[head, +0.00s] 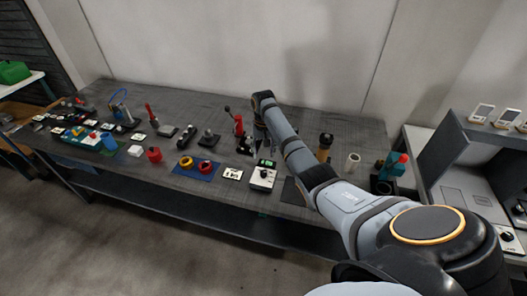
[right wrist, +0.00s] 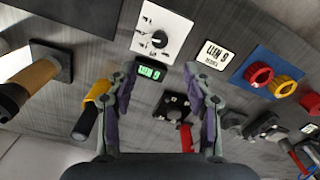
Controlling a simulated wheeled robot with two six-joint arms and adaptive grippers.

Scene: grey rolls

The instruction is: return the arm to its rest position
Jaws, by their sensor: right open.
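My right arm (head: 290,145) reaches in from the lower right over the long grey bench, its wrist above the middle of the bench. My right gripper (head: 259,138) hangs below the wrist in the head view, largely hidden by it. In the right wrist view the gripper (right wrist: 161,82) shows two spread fingers with nothing held between them. Below lie a white box with a dial (right wrist: 160,35) and a small green-lit display (right wrist: 151,71). My left gripper is not in view.
The bench (head: 215,103) carries many items: a red lever tool (head: 239,124), a blue mat with rings (head: 197,171), a brown-and-black cylinder (head: 325,142), and a teal-and-red device (head: 391,166). A yellow-and-black handle (right wrist: 92,108) is left of the fingers. The bench's back strip is clear.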

